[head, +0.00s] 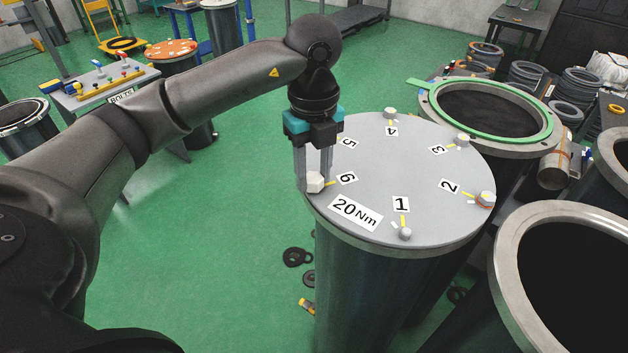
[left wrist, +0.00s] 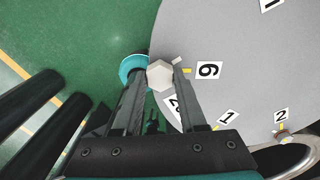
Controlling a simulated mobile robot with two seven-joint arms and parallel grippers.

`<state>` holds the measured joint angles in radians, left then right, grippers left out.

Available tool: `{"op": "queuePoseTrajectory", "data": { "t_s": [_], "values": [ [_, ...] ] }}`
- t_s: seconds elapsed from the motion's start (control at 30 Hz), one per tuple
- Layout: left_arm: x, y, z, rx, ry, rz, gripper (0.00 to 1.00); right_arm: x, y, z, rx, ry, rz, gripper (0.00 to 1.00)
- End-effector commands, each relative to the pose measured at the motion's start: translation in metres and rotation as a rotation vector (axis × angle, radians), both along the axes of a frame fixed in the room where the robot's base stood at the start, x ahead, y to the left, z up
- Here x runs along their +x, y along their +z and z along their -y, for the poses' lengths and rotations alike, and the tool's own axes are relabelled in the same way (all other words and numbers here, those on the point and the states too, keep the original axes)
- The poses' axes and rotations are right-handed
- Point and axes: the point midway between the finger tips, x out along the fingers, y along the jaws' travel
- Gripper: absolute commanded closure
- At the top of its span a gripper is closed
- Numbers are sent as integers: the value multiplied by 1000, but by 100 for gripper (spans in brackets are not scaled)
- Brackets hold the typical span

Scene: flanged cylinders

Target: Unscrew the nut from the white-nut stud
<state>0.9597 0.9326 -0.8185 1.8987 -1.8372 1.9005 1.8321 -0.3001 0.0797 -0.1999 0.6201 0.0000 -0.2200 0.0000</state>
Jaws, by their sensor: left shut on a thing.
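A white hex nut (head: 315,182) is at the rim of the round grey lid (head: 400,170), by the label 6. My left gripper (head: 314,180) points down and its fingers are shut on this nut. In the left wrist view the nut (left wrist: 160,75) sits between the fingertips (left wrist: 159,82), with a teal round part (left wrist: 134,67) partly hidden behind it. A small pale piece (left wrist: 177,61) shows beside the nut. I cannot tell how far the nut is up its stud, as the thread is hidden. My right gripper is not in view.
Other pale nuts stand on the lid by 4 (head: 390,112), 3 (head: 463,139) and 2 (head: 487,198); a grey one is by 1 (head: 405,233). A green-flanged cylinder (head: 430,100) and an open cylinder (head: 505,265) stand close right.

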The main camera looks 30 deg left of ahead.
Motion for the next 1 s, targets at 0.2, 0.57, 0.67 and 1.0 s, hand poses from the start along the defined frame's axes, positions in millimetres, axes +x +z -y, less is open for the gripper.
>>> {"op": "queuePoseTrajectory", "data": {
  "t_s": [0.2, 0.57, 0.67, 1.0],
  "values": [
    [0, 11, 0, -1, -2, 2, 100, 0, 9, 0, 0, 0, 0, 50],
    [0, 26, 0, -1, -3, 3, 100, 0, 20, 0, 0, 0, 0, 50],
    [0, 28, 0, 0, -3, 2, 100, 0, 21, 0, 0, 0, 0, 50],
    [0, 28, 0, -1, -3, 2, 100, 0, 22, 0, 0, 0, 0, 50]
  ]
}}
